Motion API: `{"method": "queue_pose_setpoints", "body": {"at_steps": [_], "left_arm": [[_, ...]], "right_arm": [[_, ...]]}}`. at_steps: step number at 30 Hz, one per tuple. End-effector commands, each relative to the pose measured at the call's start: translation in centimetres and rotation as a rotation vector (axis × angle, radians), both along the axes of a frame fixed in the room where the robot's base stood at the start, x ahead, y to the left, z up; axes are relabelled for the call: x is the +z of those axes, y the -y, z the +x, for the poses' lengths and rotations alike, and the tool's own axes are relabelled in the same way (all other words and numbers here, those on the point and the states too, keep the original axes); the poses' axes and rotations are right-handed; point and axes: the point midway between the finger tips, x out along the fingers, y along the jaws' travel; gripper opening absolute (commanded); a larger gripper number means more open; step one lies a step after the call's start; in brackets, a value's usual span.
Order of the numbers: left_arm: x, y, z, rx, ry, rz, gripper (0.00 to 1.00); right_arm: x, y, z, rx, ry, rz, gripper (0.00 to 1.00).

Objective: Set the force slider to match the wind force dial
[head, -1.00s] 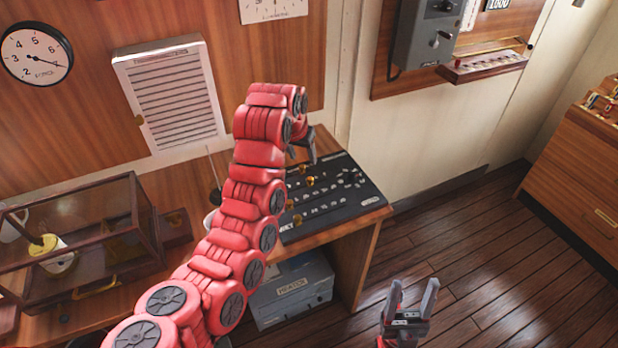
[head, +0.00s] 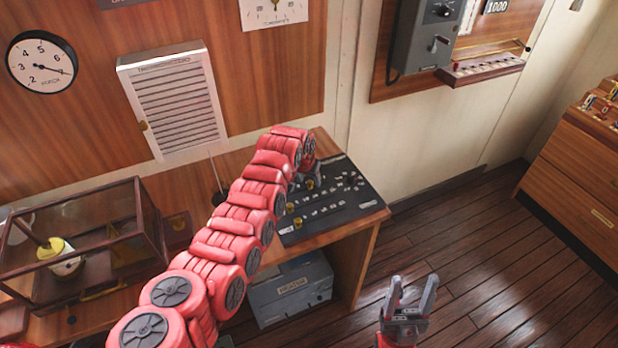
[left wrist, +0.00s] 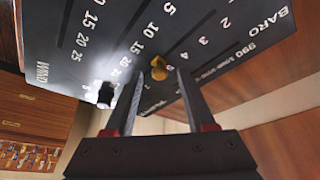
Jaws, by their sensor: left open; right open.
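The dark slider panel (head: 345,212) lies on the desk, with several gold knobs on it, one of them (head: 290,208) near its left edge. In the left wrist view the panel (left wrist: 110,25) shows rows of numbers and the words WIND and BARO. One yellow knob (left wrist: 158,66) sits between my left gripper's (left wrist: 158,78) open fingertips, apparently in line with a row of small numbers. Contact is unclear. In the head view my left gripper (head: 306,178) is over the panel, partly hidden by its arm. A round white dial (head: 41,62) hangs on the wall; its needle points right and slightly down. My right gripper (head: 410,298) is open and empty.
A glass case (head: 85,235) stands on the desk at left, and a white louvred box (head: 175,100) is on the wall. A grey heater (head: 290,290) sits under the desk. The floor at right (head: 490,260) is clear.

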Motion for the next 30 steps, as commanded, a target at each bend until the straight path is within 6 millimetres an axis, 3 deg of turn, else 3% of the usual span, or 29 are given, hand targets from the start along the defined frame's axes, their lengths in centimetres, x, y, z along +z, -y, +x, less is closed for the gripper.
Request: {"method": "queue_pose_setpoints", "body": {"at_steps": [11,20,30], "left_arm": [[-0.22,0.04,0.03,0.000,-0.001,-0.001,0.54],[-0.19,0.03,0.04,0.000,0.000,-0.001,0.00],[-0.16,0.01,0.06,0.000,0.000,0.000,0.00]], "right_arm": [[0.05,0.00,0.00,0.000,0.000,0.000,0.58],[0.04,0.01,0.01,0.000,0.000,0.000,0.58],[0.05,0.00,0.00,0.000,0.000,0.000,0.58]]}}
